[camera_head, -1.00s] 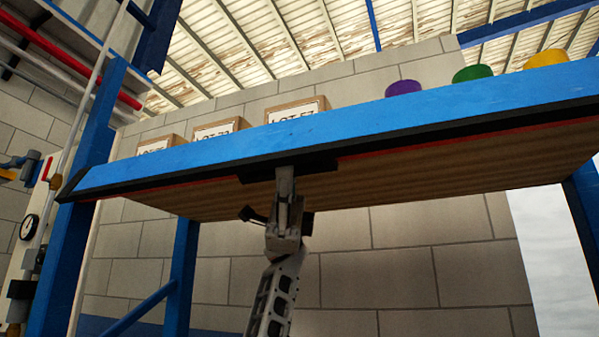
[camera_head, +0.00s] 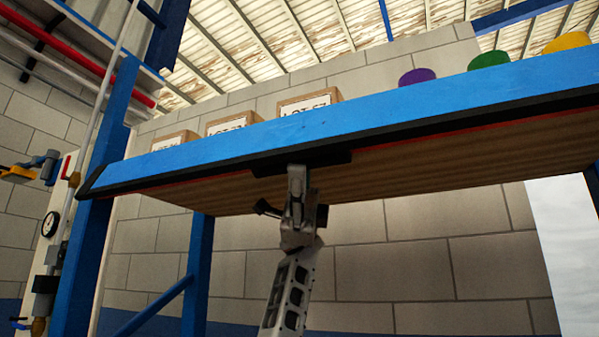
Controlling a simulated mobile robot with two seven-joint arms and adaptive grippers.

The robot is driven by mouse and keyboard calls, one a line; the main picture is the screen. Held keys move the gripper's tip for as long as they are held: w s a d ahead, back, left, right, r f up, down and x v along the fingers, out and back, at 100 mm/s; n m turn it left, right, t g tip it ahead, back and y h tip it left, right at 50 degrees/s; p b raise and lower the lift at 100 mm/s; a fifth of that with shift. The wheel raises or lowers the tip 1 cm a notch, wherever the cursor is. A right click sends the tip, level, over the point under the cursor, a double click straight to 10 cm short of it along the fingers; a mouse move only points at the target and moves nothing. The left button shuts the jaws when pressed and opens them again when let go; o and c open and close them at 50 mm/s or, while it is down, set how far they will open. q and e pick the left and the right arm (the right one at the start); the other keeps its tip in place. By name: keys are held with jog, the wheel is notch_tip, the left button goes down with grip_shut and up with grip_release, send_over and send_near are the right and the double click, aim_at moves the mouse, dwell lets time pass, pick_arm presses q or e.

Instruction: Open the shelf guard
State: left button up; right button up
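The shelf guard (camera_head: 360,122) is a long blue bar along the front of a raised shelf, seen from below, with a black strip along its lower edge. It hides the lower parts of the things on the shelf. A short black handle-like piece (camera_head: 335,158) sticks out under the guard near the middle. My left gripper (camera_head: 297,180) points up from below, its tip at this black piece and seemingly touching it. The contact is partly hidden, and I cannot tell whether the fingers are closed around it. My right gripper is not in view.
Several boxes with LOT labels (camera_head: 308,103) stand behind the guard, with purple (camera_head: 417,76), green (camera_head: 489,60) and yellow (camera_head: 567,41) round-topped items to the right. A blue post (camera_head: 80,255) and a pipe panel with a gauge (camera_head: 50,224) stand at left.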

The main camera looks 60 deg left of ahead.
pick_arm(q)
jog(key=v, duration=0.7)
jog(key=shift+a, duration=0.1)
dwell(0.5)
